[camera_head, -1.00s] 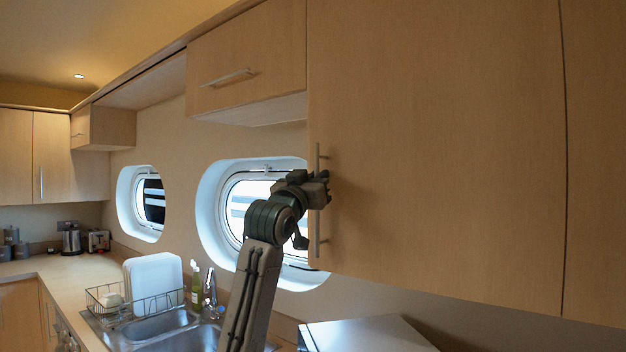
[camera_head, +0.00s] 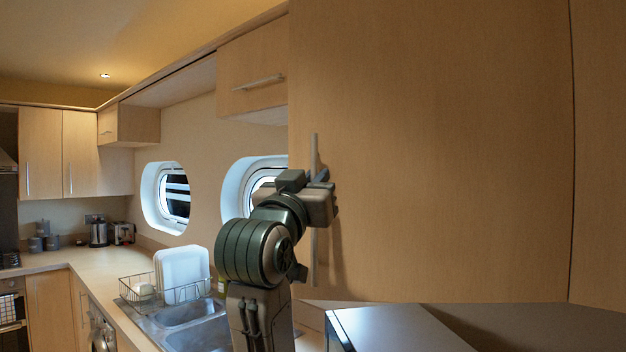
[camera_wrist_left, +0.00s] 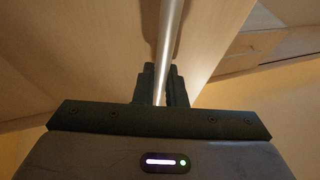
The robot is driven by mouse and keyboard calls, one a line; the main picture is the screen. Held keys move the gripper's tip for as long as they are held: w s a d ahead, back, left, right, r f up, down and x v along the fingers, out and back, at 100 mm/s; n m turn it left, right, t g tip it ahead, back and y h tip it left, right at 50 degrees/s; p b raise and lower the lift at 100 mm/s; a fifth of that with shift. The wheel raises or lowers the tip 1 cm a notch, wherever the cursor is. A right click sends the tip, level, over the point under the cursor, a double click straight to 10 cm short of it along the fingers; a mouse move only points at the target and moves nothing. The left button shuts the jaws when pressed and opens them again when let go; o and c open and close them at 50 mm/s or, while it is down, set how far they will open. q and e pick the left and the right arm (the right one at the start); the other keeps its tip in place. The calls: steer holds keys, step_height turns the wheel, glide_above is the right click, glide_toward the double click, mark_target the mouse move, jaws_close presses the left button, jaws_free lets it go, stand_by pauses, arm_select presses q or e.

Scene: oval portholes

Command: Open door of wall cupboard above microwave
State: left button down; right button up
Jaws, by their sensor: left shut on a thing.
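The wall cupboard door (camera_head: 440,150) is a large light-wood panel above the microwave. It stands partly open, its left edge swung out towards me and its right edge in line with the neighbouring panel. Its long upright metal handle (camera_head: 314,150) is near the left edge; it also runs between the fingers in the left wrist view (camera_wrist_left: 170,32). My left gripper (camera_head: 320,181) is shut around the handle. The left wrist view shows its dark fingers (camera_wrist_left: 164,85) on both sides of the bar. The microwave (camera_head: 400,328) shows only its top and part of its front. My right gripper is out of view.
A sink (camera_head: 190,325), a dish rack (camera_head: 165,291) with white boards and a worktop (camera_head: 100,262) lie to the left. A smaller wall cupboard (camera_head: 252,70) is left of the door, beside oval portholes. Another cupboard panel (camera_head: 600,150) adjoins at right.

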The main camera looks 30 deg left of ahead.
arm_select(q)
steer(key=shift+s+d, duration=0.35)
steer(key=shift+s, duration=0.45)
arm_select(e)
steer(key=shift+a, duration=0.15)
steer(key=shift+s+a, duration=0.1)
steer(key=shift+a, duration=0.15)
arm_select(q)
steer(key=c, duration=1.8)
jaws_free()
